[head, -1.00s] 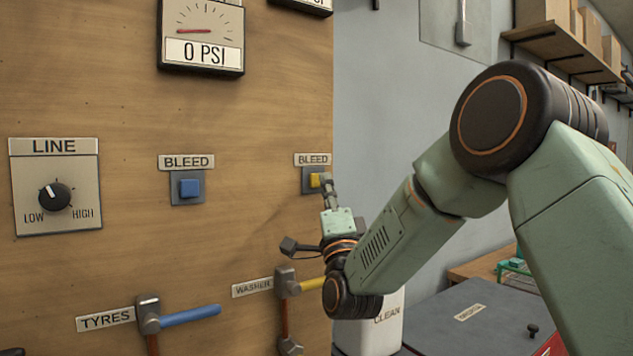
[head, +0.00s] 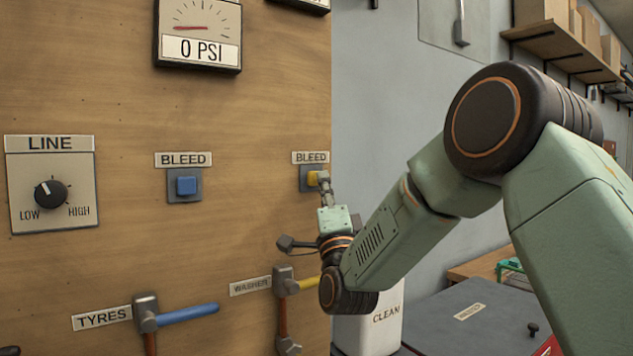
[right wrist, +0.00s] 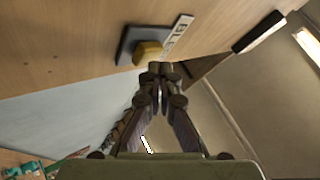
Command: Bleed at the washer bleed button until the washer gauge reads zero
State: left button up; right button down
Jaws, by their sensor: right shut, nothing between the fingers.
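The yellow bleed button (head: 313,178) sits in a dark square plate near the right edge of the wooden panel, under a BLEED label (head: 311,157). It also shows in the right wrist view (right wrist: 147,52). My right gripper (head: 323,178) is shut and empty, its fingertips right at the button and partly over it in the head view. In the right wrist view the closed tips (right wrist: 160,70) sit by the button; I cannot tell whether they press it. A gauge (head: 304,4) above this button is cut off, so its reading is hidden. My left gripper is not in view.
A blue button (head: 186,186) sits further left, below a gauge (head: 199,35) reading 0 PSI. The blue TYRES lever (head: 188,316) and yellow WASHER lever (head: 307,283) stick out below. A CLEAN container (head: 370,335) stands at the lower right.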

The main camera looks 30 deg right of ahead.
jog(key=shift+a+y, duration=0.15)
jog(key=shift+y, duration=0.15)
jog(key=shift+w, duration=0.1)
jog(key=shift+w, duration=0.35)
dwell(0.5)
jog(key=shift+s+b, duration=0.1)
jog(key=shift+b, duration=0.2)
dwell(2.5)
jog(key=shift+s, duration=0.85)
jog(key=shift+s+d+b, duration=0.2)
jog(key=shift+s+b, duration=0.15)
jog(key=shift+s, duration=0.9)
jog(key=shift+s+d+b, duration=0.15)
jog(key=shift+s+b, duration=0.2)
jog(key=shift+s, duration=0.85)
